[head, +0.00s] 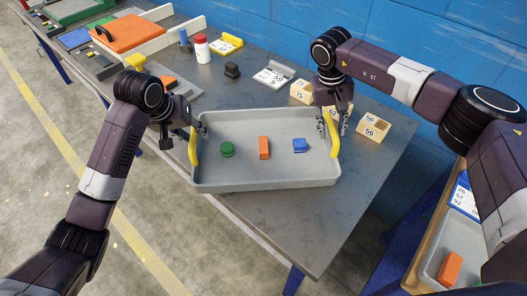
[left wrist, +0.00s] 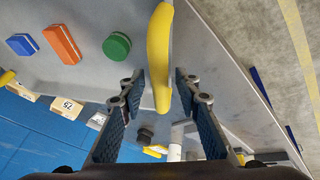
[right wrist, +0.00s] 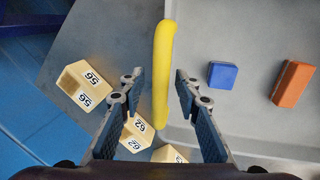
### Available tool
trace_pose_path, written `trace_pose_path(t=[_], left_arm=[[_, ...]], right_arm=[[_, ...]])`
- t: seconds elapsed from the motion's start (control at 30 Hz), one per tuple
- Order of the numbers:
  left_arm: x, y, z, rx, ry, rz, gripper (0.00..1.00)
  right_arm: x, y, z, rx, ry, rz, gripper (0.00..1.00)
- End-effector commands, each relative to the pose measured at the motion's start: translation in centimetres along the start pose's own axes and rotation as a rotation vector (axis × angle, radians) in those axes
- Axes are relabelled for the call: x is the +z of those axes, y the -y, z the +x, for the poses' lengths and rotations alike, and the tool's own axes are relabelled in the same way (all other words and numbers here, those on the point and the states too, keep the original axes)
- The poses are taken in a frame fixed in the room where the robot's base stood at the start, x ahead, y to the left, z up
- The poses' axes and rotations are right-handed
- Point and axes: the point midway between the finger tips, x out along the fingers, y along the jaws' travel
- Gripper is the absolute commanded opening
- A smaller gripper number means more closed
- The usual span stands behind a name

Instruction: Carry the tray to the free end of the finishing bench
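The grey tray (head: 290,180) is on the dark grey bench (head: 310,225), its near left corner at the bench's edge. It holds a green round piece (head: 227,149), an orange block (head: 264,148) and a blue piece (head: 300,146), set apart. My left gripper (head: 197,127) is at the left yellow handle (head: 193,147). In the left wrist view its fingers (left wrist: 158,88) stand open on both sides of the handle (left wrist: 158,55), with gaps. My right gripper (head: 333,124) is at the right yellow handle (head: 334,139). In the right wrist view its fingers (right wrist: 158,84) are open astride the handle (right wrist: 163,50).
Numbered cream blocks (head: 372,127) stand behind and right of the tray. A grey card holder (head: 273,76), dark block (head: 232,70) and red-white bottle (head: 202,49) stand farther back. The bench's near right end is bare. A separate bin with an orange block (head: 449,268) is lower right.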

Motion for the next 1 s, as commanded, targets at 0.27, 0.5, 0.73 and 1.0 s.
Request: trace_pose_path(t=[0.27, 0.5, 0.73, 1.0], left_arm=[[-0.2, 0.0, -5.4, 0.0, -0.008, 0.001, 0.3], [-0.2, 0.0, -9.8, 0.0, -0.005, 0.001, 0.3], [0.0, 0.0, -11.5, -0.001, -0.002, 0.001, 0.3], [0.0, 0.0, -11.5, -0.001, -0.001, 0.0, 0.3]], right_arm=[[0.0, 0.0, 0.0, 0.0, 0.0, -0.001, 0.3], [0.0, 0.0, 0.0, 0.0, 0.0, -0.001, 0.3], [0.0, 0.0, -0.4, -0.001, -0.001, -0.001, 0.3], [-0.1, 0.1, -5.0, -0.001, -0.005, 0.0, 0.3]])
